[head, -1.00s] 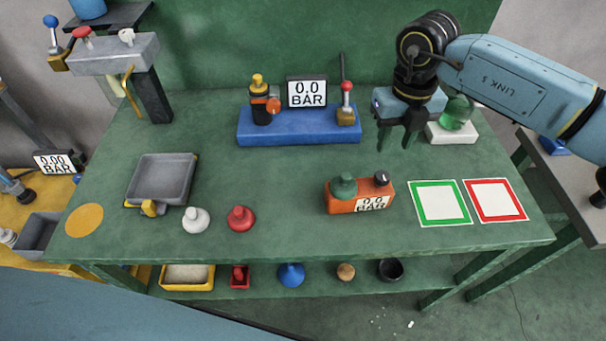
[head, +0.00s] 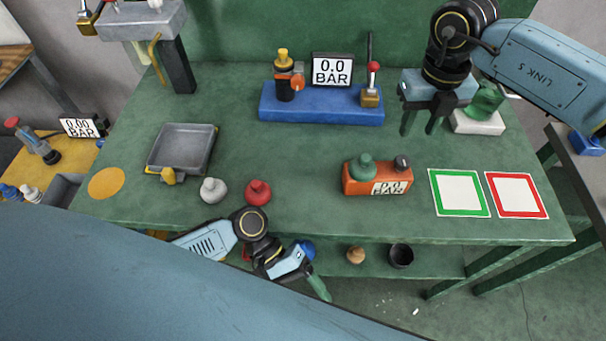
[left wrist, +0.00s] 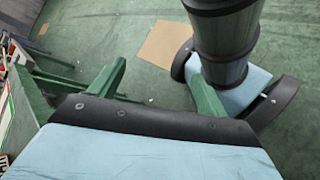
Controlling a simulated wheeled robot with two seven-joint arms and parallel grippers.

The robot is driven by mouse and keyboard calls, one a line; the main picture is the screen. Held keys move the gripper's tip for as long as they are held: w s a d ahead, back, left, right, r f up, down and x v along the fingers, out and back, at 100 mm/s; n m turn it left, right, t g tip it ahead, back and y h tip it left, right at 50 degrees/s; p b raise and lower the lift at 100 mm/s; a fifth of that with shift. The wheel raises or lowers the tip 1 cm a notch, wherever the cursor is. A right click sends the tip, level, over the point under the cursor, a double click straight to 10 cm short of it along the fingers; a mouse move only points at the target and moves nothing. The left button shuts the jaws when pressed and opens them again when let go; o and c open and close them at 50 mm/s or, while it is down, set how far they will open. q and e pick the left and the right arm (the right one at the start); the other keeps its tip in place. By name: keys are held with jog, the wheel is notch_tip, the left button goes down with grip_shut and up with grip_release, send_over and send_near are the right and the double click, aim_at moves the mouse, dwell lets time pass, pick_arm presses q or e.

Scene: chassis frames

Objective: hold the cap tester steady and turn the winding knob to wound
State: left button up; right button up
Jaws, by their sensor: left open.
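The cap tester, an orange box (head: 361,187), stands on the green bench. It has a green cap (head: 363,167) on its left, a dark knob (head: 402,163) on its right and a display (head: 388,188) that seems to read 0.0 BAR. My right gripper (head: 420,128) is open and empty, above the bench behind the tester. My left gripper (head: 320,288) is low in front of the bench edge, left of and below the tester. In the left wrist view its fingers (left wrist: 157,85) are apart with nothing between them, and the tester cannot be made out.
A blue stand (head: 320,112) with a gauge is at the back. A grey tray (head: 182,148), a white bulb (head: 213,190) and a red bulb (head: 258,192) are on the left. Green-framed (head: 436,206) and red-framed (head: 541,208) cards lie right of the tester. The bench middle is clear.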

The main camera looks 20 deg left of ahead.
aim_at(377, 176)
pick_arm(q)
jog(key=w+a+r+n+t+h, duration=0.1)
jog(key=w+r+n, duration=0.2)
jog(key=w, duration=0.1)
jog(key=w+a+r+n+t, duration=0.1)
jog(key=w+r+n+t, duration=0.1)
jog(key=w+r+n, duration=0.1)
jog(key=w+a+r+n+t+h, duration=0.1)
jog(key=w+r+n+t, duration=0.1)
jog(key=w, duration=0.4)
jog(key=shift+w+a+r+n+h, duration=0.2)
jog(key=shift+r+n, duration=0.15)
jog(key=shift+n, duration=0.25)
jog(key=shift+w+a+r+n+h, duration=0.15)
jog(key=shift+r+n, duration=0.15)
jog(key=shift+n, duration=0.3)
jog(key=w+a+r+n+t, duration=0.1)
jog(key=w+n, duration=0.2)
jog(key=w+a+r+n+t, duration=0.1)
jog(key=w+a+n+t, duration=0.1)
jog(key=w, duration=0.1)
jog(key=w+a+r+n+t, duration=0.1)
jog(key=w+n+t, duration=0.1)
jog(key=n, duration=0.1)
jog(key=shift+w+a+n, duration=0.3)
jog(key=shift+w, duration=0.1)
jog(key=x, duration=1.3)
jog(key=shift+w+a+f, duration=0.1)
jog(key=shift+w+f, duration=0.15)
jog(key=shift+f, duration=0.1)
